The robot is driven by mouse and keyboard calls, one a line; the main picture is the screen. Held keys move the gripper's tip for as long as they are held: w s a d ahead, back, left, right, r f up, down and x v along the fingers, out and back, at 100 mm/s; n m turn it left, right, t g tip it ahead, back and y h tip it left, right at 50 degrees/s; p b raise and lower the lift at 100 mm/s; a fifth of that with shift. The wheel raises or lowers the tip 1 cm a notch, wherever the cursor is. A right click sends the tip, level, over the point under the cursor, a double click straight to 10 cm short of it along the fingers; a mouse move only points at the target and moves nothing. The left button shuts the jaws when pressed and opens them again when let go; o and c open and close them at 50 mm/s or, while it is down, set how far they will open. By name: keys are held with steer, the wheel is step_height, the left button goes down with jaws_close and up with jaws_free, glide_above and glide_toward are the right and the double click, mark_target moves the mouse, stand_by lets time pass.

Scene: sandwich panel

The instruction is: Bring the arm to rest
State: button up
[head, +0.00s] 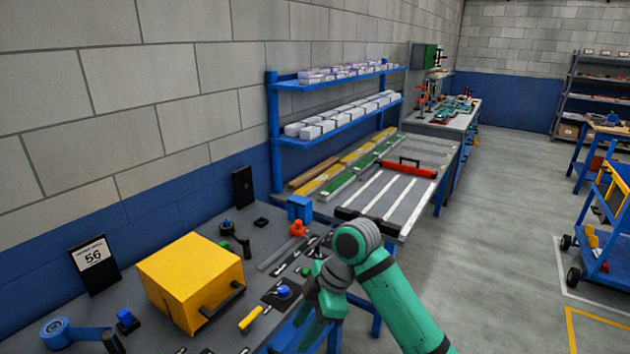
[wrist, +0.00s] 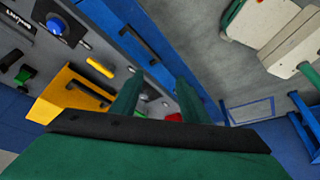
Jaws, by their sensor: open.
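My teal arm (head: 404,308) reaches in from the lower right of the head view and bends at a grey joint. My gripper (head: 324,300) hangs by the front edge of the near grey bench (head: 215,342). Its fingertips are hard to make out there. In the wrist view my gripper (wrist: 157,92) shows two green fingers standing apart, with nothing held between them. A yellow box (head: 190,280) with a dark handle is on the bench to the left of my gripper; it also shows in the wrist view (wrist: 62,92).
A blue knob (head: 284,291) and a yellow handle (head: 250,319) are on the bench close left of my gripper. A second bench (head: 392,222) lies beyond. The floor (head: 495,255) at right is open before a blue cart (head: 606,262).

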steer(key=w+a+f+m+t+y, duration=0.1)
steer(key=a+f+m+t+y, duration=0.15)
steer(key=a, duration=0.65)
steer(key=w+a+f+m+t+y, duration=0.2)
steer(key=a+f+m+y, duration=0.15)
steer(key=a, duration=0.45)
steer(key=s+f+m+t, duration=0.1)
steer(key=f+m+t, duration=0.1)
steer(key=s+a+f+m+t, duration=0.1)
steer(key=m+t, duration=0.2)
steer(key=s+a+f+m+t, duration=0.1)
steer(key=f+m+t, duration=0.1)
steer(key=m, duration=0.1)
steer(key=shift+f, duration=0.35)
steer(key=s+d+f+m+t+h, duration=0.2)
steer(key=s+d+f+m+h, duration=0.3)
steer(key=s, duration=0.4)
steer(key=s+d+f+m+t+h, duration=0.25)
steer(key=s+d+f, duration=0.3)
steer(key=s, duration=0.35)
steer(key=s+d+r+h, duration=0.1)
steer(key=s+d+r, duration=0.2)
steer(key=s, duration=0.6)
steer(key=s+d+r+n+h, duration=0.1)
steer(key=s+d+r+h, duration=0.1)
steer(key=s+d, duration=0.5)
steer(key=v, duration=0.3)
steer(key=shift+d+r, duration=0.2)
steer(key=shift+d, duration=0.15)
steer(key=shift+s, duration=0.1)
